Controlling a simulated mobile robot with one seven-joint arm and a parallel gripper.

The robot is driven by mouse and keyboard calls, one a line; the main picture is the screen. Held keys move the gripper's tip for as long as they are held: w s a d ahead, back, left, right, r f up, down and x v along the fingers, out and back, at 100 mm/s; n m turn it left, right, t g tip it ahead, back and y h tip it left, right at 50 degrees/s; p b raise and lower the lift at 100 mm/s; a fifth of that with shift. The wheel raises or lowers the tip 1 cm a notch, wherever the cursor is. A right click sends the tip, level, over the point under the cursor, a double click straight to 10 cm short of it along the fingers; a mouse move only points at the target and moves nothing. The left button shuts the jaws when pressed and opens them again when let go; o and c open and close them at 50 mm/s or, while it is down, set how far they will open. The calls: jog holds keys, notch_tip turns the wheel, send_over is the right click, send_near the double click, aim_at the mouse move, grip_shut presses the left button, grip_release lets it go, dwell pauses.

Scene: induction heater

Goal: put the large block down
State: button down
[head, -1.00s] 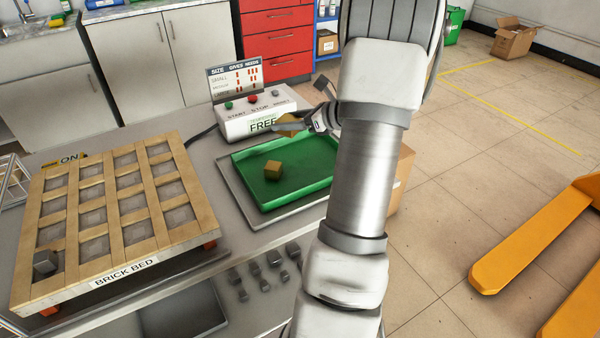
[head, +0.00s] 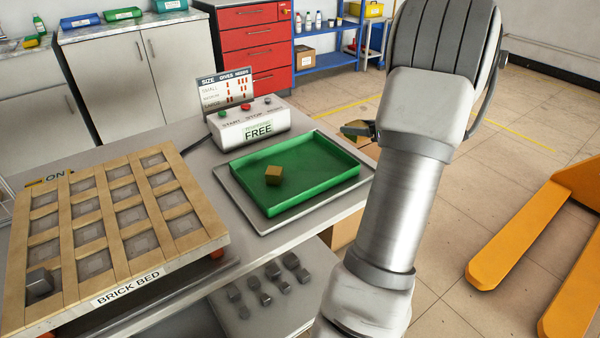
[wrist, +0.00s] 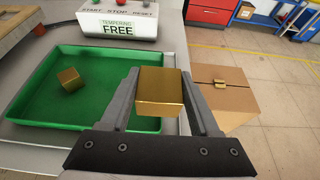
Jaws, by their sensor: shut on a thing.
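My gripper (wrist: 161,78) is shut on a gold-coloured block (wrist: 158,98), which shows between its fingers in the wrist view. In the head view, the held block (head: 354,128) is small and partly hidden by my gripper and arm. It is in the air near the right end of the green tray. A second gold block (head: 273,175) lies inside the green tray (head: 330,183), left of centre; it also shows in the wrist view (wrist: 69,79). I cannot tell from size alone which block is the large one.
The control box (head: 247,125) reads FREE behind the tray. The brick bed (head: 126,285) holds a grey block (head: 39,283).

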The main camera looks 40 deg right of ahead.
jog(key=b, duration=0.4)
send_over(313, 164)
notch_tip(313, 164, down, 7)
jog(key=shift+w+d+r, duration=0.1)
jog(key=shift+w, duration=0.05)
jog(key=shift+f+b, duration=0.75)
jog(key=shift+f, duration=1.2)
jog(key=shift+f, duration=0.2)
jog(key=shift+c, duration=0.6)
grip_release()
